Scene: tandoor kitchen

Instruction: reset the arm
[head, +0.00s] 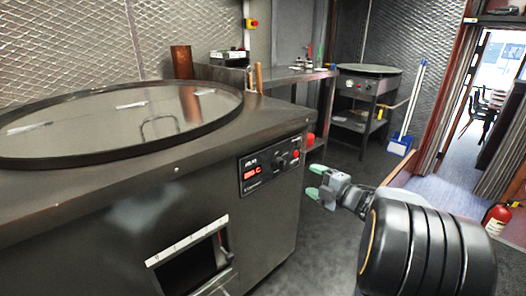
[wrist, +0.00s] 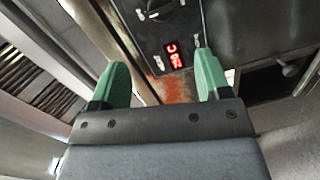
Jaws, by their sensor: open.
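My gripper (head: 314,181) is in front of the right side of the tandoor counter in the head view, with its green-tipped fingers apart and nothing between them. In the wrist view my gripper (wrist: 160,85) shows two green fingers spread wide. Beyond them is the dark control panel (wrist: 165,30) with a red lit display. The same control panel (head: 269,168) is on the counter front in the head view, left of my gripper. I cannot tell the exact gap between fingers and panel.
The steel tandoor counter (head: 100,215) with a large round glass lid (head: 120,115) fills the left. A square opening (head: 190,265) is low in its front. A round-topped stove (head: 365,85) stands at the back. A red extinguisher (head: 496,219) stands at right. Grey floor is clear between.

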